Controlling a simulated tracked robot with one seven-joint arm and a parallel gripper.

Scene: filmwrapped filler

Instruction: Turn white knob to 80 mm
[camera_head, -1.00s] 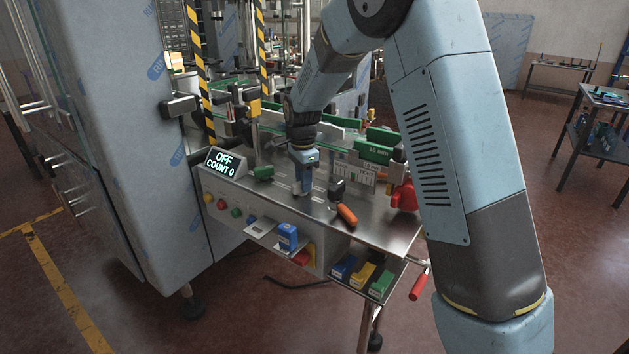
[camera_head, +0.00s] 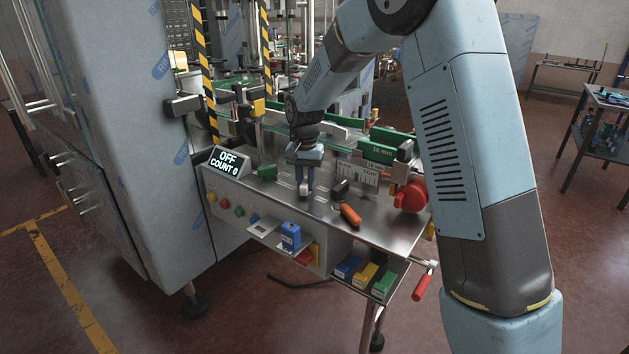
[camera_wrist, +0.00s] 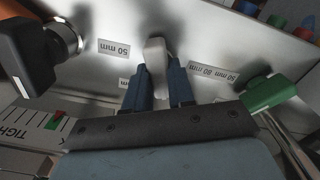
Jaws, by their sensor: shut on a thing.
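The white knob (camera_wrist: 155,56) stands on the steel panel and shows between my gripper's two blue fingers in the wrist view. My gripper (camera_wrist: 157,84) is shut on it, pointing down at the panel. In the head view my gripper (camera_head: 304,174) is over the panel, and the knob is mostly hidden by the fingers. A "50 mm" label (camera_wrist: 114,48) is left of the knob in the wrist view. A label with "80 mm" (camera_wrist: 213,72) is to its right, upside down. Another label below left is partly covered by a finger.
An orange and black handle (camera_head: 349,213) stands right of my gripper. A green block (camera_head: 266,173) and the "OFF COUNT 0" display (camera_head: 228,162) are to its left. A red knob (camera_head: 411,196) is at the panel's right end. Guide rails run behind.

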